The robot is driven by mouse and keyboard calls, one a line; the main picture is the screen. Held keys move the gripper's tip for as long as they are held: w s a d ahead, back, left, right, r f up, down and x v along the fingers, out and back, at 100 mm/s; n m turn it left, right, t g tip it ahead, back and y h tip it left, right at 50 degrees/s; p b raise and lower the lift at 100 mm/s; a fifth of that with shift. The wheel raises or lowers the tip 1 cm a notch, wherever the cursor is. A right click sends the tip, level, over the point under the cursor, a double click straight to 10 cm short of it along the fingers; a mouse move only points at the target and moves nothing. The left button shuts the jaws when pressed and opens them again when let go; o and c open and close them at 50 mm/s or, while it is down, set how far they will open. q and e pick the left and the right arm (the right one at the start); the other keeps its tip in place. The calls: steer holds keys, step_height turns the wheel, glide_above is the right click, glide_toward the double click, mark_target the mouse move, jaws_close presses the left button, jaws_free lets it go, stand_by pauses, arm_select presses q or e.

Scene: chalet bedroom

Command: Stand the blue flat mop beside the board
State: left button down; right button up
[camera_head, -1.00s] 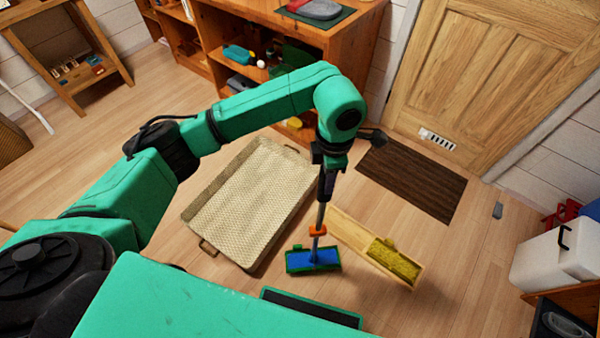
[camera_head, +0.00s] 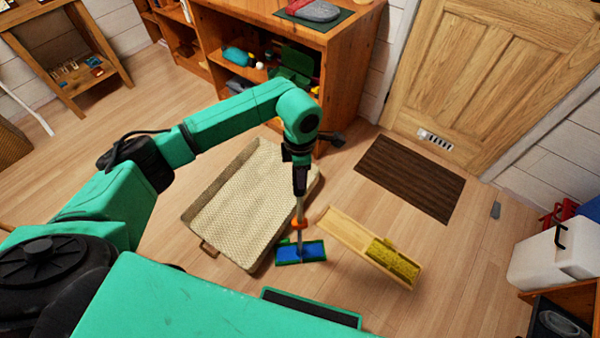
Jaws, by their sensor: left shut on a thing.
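The blue flat mop (camera_head: 313,249) has a blue head with green edges, an orange joint and a thin upright handle. My left gripper (camera_head: 300,178) is shut on the upper part of the handle, and the fingertips partly hide it. The mop head is at floor level or just above; I cannot tell whether it touches. A pale wooden board (camera_head: 350,234) with a yellow-green textured block at its near end lies to the right of the mop head, with a gap of floor between them. My right gripper is not in view.
A woven tray (camera_head: 240,195) with handles lies just left of the mop. A dark brown mat (camera_head: 410,178) lies before the door. A wooden shelf unit (camera_head: 345,60) stands behind my arm. A white box (camera_head: 555,250) stands at the right. Floor right of the board is clear.

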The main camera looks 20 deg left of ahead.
arm_select(q)
steer(key=shift+s+f+b, duration=0.15)
steer(key=shift+f+b, duration=0.3)
steer(key=shift+f, duration=0.1)
steer(key=c, duration=0.6)
jaws_free()
steer(key=shift+f, duration=0.1)
steer(key=shift+o, duration=0.2)
steer(key=shift+w, duration=0.2)
steer(key=shift+s+r, duration=0.1)
steer(key=shift+r, duration=0.1)
step_height(320, 180, up, 2)
steer(key=shift+p, duration=0.65)
step_height(320, 180, up, 11)
steer(key=shift+r+b, duration=0.1)
steer(key=shift+b, duration=0.65)
